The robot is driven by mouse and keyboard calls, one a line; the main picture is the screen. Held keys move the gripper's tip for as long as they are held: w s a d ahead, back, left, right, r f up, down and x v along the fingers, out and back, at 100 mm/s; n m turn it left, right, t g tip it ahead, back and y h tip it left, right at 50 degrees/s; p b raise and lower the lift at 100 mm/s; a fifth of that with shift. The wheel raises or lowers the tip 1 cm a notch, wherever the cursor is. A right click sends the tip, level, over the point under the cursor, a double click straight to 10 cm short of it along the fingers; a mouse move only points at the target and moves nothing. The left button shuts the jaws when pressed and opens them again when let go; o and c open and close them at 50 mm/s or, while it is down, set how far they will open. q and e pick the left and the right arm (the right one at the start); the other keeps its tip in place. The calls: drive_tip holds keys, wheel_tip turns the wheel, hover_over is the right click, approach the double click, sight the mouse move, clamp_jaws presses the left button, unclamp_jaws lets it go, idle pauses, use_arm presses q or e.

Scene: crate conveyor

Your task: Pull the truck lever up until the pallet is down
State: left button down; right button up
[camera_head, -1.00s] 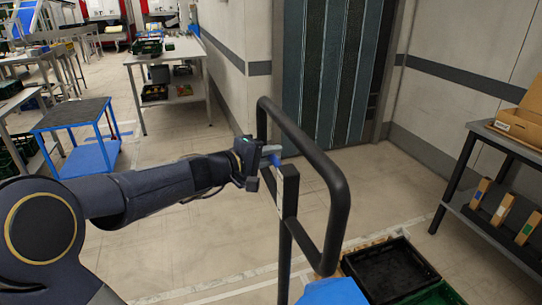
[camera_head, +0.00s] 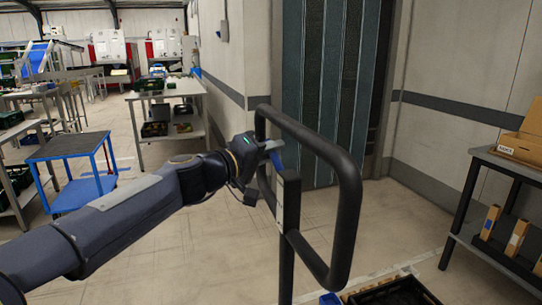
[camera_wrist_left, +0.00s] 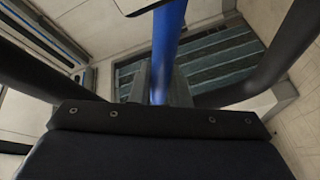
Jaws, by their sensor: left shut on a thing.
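The truck's black loop handle (camera_head: 349,205) stands upright in the middle of the head view, on a dark post. The blue lever (camera_head: 267,184) sits inside the loop on its left side. My left gripper (camera_head: 272,150) is at the lever's upper end and shut on it. In the left wrist view the blue lever (camera_wrist_left: 168,45) runs up between the grey fingers of my left gripper (camera_wrist_left: 160,85). The pallet shows only in part, as a black crate (camera_head: 392,292) at the bottom edge; its height cannot be told. My right gripper is out of view.
A dark shelf table (camera_head: 500,163) with a cardboard box (camera_head: 522,140) stands at the right. A blue trolley (camera_head: 72,145) and a workbench (camera_head: 165,90) stand at the left. The floor between them and the handle is clear.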

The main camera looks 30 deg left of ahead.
use_arm(q)
drive_tip(key=c, duration=1.4)
unclamp_jaws()
drive_tip(key=shift+o, duration=0.2)
drive_tip(key=v, duration=0.8)
